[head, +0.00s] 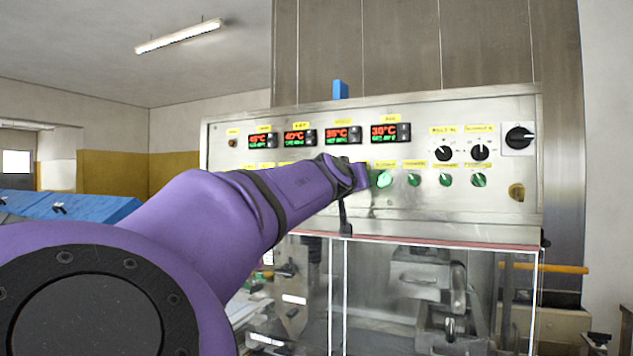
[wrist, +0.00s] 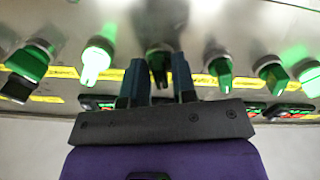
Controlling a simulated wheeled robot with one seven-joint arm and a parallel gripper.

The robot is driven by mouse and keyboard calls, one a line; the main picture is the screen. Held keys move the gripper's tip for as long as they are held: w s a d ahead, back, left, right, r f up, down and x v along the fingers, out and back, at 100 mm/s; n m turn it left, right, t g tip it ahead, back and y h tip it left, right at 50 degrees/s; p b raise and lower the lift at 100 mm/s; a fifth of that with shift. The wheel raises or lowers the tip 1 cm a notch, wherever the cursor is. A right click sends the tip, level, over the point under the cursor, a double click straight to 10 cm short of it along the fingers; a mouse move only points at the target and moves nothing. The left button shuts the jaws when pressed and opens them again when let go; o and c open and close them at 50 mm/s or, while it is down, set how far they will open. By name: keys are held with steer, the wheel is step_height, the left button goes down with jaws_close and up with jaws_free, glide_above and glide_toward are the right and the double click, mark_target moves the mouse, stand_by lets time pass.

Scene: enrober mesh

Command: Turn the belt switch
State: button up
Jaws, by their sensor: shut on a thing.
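My gripper (wrist: 159,80) is at the panel with its two dark blue fingers on either side of a small dark switch knob (wrist: 159,62), shut on it. The knob's turn angle is hard to make out. In the head view my gripper (head: 358,178) covers this knob, just left of a brightly lit green knob (head: 383,179). That lit knob also shows left of the fingers in the wrist view (wrist: 97,60). The yellow labels are too small to read, so I cannot confirm which knob is the belt switch.
The steel control panel (head: 300,128) has red-lit temperature displays (head: 343,134) above the switch row. More green knobs (head: 445,179) lie close on the right. Black dials (head: 443,153) and a large rotary switch (head: 519,137) sit at upper right. A clear-walled machine section is below.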

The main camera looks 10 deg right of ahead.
steer(key=shift+n, duration=1.3)
steer(key=o, duration=0.7)
steer(key=shift+a, duration=0.1)
steer(key=v, duration=1)
steer(key=shift+s+a, duration=0.15)
steer(key=shift+s, duration=0.2)
